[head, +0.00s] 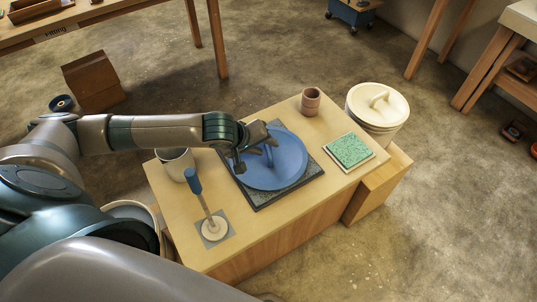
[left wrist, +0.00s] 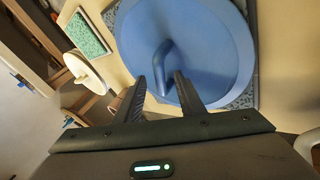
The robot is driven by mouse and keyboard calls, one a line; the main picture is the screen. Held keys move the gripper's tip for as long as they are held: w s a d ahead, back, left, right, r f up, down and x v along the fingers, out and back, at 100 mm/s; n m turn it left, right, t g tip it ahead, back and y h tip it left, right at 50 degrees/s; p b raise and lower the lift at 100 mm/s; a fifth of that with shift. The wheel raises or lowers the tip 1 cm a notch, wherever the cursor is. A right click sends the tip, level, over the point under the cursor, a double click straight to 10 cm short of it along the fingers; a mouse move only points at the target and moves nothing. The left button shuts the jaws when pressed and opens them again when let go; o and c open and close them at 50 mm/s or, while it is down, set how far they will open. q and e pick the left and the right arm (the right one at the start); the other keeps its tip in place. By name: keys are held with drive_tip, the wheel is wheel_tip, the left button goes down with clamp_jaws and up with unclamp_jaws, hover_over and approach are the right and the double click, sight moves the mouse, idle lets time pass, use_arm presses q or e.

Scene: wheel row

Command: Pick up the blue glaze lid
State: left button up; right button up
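The blue glaze lid (head: 287,176) is a wide round disc with a curved handle. It lies on a dark speckled square slab (head: 262,203) on the wooden table. My left gripper (head: 257,152) is over the lid, close to its handle. In the left wrist view the lid (left wrist: 215,40) fills the upper middle. The two fingers of my left gripper (left wrist: 169,78) are apart, and the handle (left wrist: 162,62) shows at the gap between them. I cannot tell whether the fingers touch it. My right gripper is not in view.
A blue-handled tool (head: 203,200) stands upright left of the slab, near a pale pot (head: 174,165). A brown cup (head: 311,101), a green tile (head: 349,150) and a cream lidded bucket (head: 376,107) are to the right. The table's front right corner is clear.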

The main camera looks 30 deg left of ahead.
sight(268, 150)
use_arm(q)
drive_tip(key=shift+w+f, duration=0.2)
drive_tip(key=shift+f, duration=0.1)
drive_tip(key=shift+c, duration=0.4)
clamp_jaws()
drive_tip(key=shift+r, duration=0.1)
drive_tip(key=shift+r, duration=0.45)
drive_tip(key=r, duration=0.1)
drive_tip(key=d+r, duration=0.1)
drive_tip(key=r, duration=0.1)
drive_tip(key=shift+r, duration=0.2)
drive_tip(key=s+d+r, duration=0.1)
drive_tip(key=d+r, duration=0.5)
drive_tip(key=d, duration=0.4)
drive_tip(key=shift+d+r+b, duration=0.3)
drive_tip(key=shift+d+b, duration=0.05)
drive_tip(key=shift+b, duration=0.1)
